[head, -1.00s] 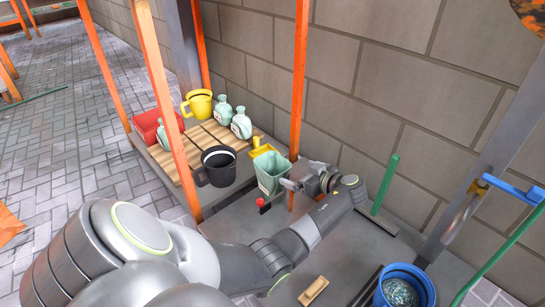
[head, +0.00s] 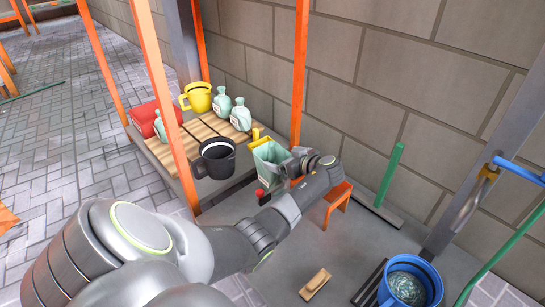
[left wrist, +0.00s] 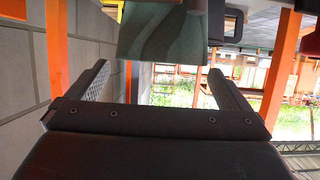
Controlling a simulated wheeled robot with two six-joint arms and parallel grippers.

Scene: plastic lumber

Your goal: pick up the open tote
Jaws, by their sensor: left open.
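The open tote (head: 270,165) is a pale green, open-topped container with a wavy pattern, at the right end of the wooden shelf. It also shows in the left wrist view (left wrist: 165,40), at the top middle, ahead of and between the spread fingers. My left gripper (head: 290,166) is open and close to the tote's right side; part of the tote is hidden behind it. I cannot tell whether the fingers touch the tote. My right gripper is not in view.
A black mug (head: 217,158), yellow mug (head: 198,98), red box (head: 146,117) and several pale bottles stand on the slatted shelf (head: 183,150). Orange posts (head: 300,75) frame it. An orange stool (head: 338,198), wooden block (head: 315,284) and blue bucket (head: 428,290) are to the right.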

